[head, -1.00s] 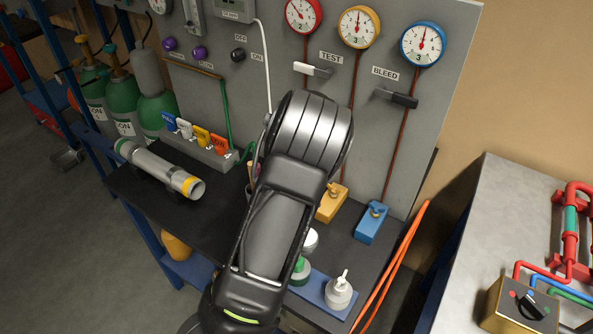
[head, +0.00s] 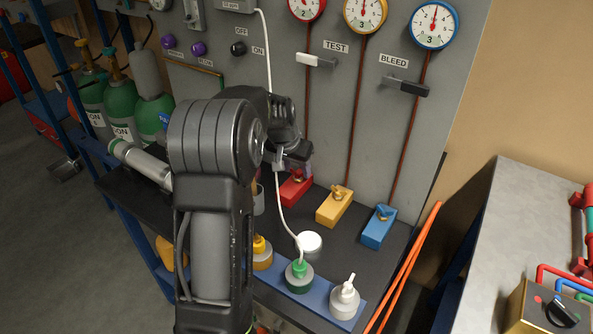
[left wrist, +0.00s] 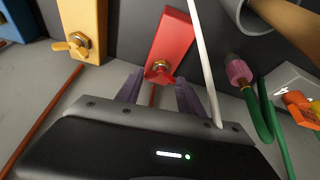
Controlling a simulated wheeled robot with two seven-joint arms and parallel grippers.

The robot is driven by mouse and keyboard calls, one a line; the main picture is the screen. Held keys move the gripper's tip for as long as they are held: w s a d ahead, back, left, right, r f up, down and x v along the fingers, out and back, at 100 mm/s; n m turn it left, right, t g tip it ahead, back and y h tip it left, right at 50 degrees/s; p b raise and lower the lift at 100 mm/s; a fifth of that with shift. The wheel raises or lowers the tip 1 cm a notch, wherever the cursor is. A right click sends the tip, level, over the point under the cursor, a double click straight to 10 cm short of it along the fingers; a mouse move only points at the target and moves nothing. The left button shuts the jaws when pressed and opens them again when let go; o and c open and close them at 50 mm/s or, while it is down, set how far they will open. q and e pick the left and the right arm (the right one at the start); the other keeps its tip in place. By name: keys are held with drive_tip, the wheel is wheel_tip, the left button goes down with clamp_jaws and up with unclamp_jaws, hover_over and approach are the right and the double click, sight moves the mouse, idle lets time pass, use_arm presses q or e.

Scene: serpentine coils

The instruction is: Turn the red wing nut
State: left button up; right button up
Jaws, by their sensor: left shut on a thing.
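The red block (head: 293,192) stands at the base of the grey panel, left of the yellow block. Its red wing nut (left wrist: 160,76) sits on a brass nut in the left wrist view. My left gripper (head: 296,170) is at the red block, with its jaws shut on the red wing nut. In the left wrist view its two purple-grey fingers (left wrist: 158,92) lie on either side of the wing nut. In the head view the gripper partly hides the wing nut. My right gripper is not in view.
A yellow block (head: 334,208) and a blue block (head: 379,228) with their own wing nuts stand to the right. A white cable (head: 281,200) hangs close to my gripper. Bottles stand on a blue tray (head: 322,303) in front. Gauges (head: 434,25) hang above.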

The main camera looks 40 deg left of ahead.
use_arm(q)
drive_tip(key=shift+r, duration=0.1)
drive_tip(key=o, duration=1.1)
drive_tip(key=shift+v, duration=3.85)
